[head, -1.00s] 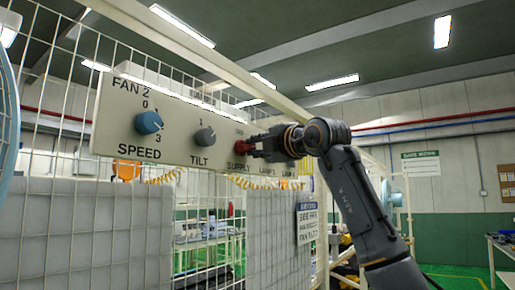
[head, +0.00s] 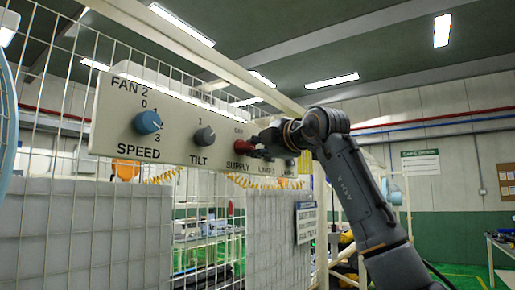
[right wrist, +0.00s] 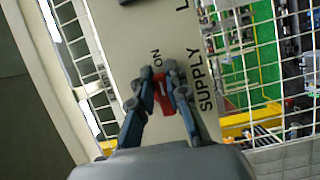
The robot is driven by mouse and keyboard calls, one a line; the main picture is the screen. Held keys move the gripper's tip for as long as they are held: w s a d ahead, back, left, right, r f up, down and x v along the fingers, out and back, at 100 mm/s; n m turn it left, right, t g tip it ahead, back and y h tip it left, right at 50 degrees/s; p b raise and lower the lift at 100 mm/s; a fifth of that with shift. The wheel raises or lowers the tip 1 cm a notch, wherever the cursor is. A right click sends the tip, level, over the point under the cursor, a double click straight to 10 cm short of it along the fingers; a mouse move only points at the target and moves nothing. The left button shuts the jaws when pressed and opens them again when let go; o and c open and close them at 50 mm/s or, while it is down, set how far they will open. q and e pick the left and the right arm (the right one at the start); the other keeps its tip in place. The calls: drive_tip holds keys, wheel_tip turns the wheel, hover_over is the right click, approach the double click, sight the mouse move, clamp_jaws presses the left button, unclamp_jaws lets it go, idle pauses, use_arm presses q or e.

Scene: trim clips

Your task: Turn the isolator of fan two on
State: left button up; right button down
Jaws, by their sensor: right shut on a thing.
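The white FAN 2 panel (head: 180,128) stands at the left on a wire mesh frame. Its red SUPPLY isolator knob (head: 240,147) is at the right part of the panel. My right gripper (head: 256,145) is at this knob, coming from the right. In the right wrist view the gripper (right wrist: 164,82) has its fingers on both sides of the red knob (right wrist: 163,96), shut on it. ON is printed beside the knob and SUPPLY on its other side. The fingers hide part of the knob, so its exact angle is hard to tell. My left gripper is not in view.
The blue SPEED knob (head: 147,122) and grey TILT knob (head: 204,136) sit left of the isolator. Lamp labels are partly behind my gripper. Part of a light blue fan shape (head: 8,110) is at the left edge. A small sign (head: 306,222) hangs below my arm.

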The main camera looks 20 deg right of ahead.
drive_tip(key=c, duration=1.3)
unclamp_jaws()
drive_tip(key=shift+a+f, duration=0.2)
drive_tip(key=shift+w+a+r, duration=0.1)
drive_tip(key=shift+a, duration=0.15)
drive_tip(key=shift+s+d, duration=0.35)
drive_tip(key=shift+s, duration=0.15)
drive_tip(key=v, duration=1.1)
drive_tip(key=shift+a, duration=0.15)
